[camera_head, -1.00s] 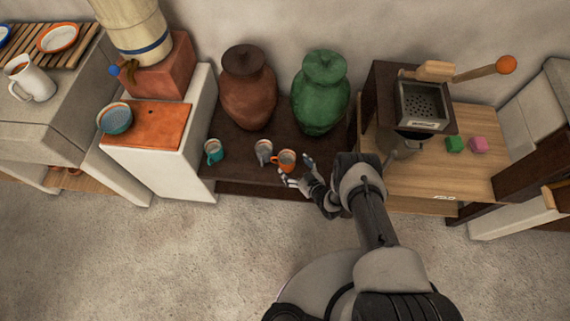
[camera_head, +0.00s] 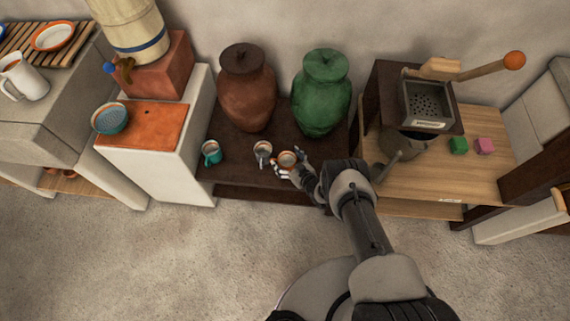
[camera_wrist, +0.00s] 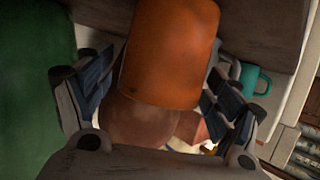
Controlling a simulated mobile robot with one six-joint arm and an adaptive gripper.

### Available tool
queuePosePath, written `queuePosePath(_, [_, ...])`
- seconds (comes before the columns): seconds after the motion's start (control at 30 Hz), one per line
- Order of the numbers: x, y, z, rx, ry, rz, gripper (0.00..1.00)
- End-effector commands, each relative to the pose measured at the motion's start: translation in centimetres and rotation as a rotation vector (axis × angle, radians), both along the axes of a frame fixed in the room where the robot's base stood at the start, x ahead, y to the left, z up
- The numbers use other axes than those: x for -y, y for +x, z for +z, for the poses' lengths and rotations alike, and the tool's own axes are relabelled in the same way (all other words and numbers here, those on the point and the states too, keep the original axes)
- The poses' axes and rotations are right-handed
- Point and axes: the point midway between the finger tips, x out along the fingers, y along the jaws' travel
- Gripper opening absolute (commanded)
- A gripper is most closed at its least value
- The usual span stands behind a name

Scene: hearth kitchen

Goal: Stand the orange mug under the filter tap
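The orange mug (camera_head: 287,160) stands on the dark low bench, with a grey-white mug (camera_head: 262,152) close to its left. My gripper (camera_head: 292,166) is at the orange mug, with its fingers around it. In the wrist view the orange mug (camera_wrist: 168,55) lies between the two fingers of my gripper (camera_wrist: 160,85). The fingers look open, with a narrow gap at the left; contact at the right is unclear. The filter (camera_head: 132,30) is a cream cylinder on a red block at the left. Its tap (camera_head: 126,68) hangs above the orange tiled top (camera_head: 150,135).
A teal mug (camera_head: 211,152) stands further left on the bench. A brown jar (camera_head: 246,90) and a green jar (camera_head: 321,95) stand behind. A teal bowl (camera_head: 110,118) sits at the tiled top's left edge. A grinder (camera_head: 425,103) stands right; the floor in front is clear.

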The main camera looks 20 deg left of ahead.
Motion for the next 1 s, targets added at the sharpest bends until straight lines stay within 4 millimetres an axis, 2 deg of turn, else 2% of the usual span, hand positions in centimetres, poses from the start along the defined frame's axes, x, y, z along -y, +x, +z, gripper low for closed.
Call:
queuePosePath(0.07, [0.01, 0.0, 0.0, 0.0, 0.0, 0.0, 0.75])
queuePosePath(0.7, [0.03, 0.0, 0.01, 0.0, 0.0, 0.0, 0.32])
queuePosePath(1.0, [0.02, 0.03, 0.52, 0.0, 0.0, 0.0, 0.31])
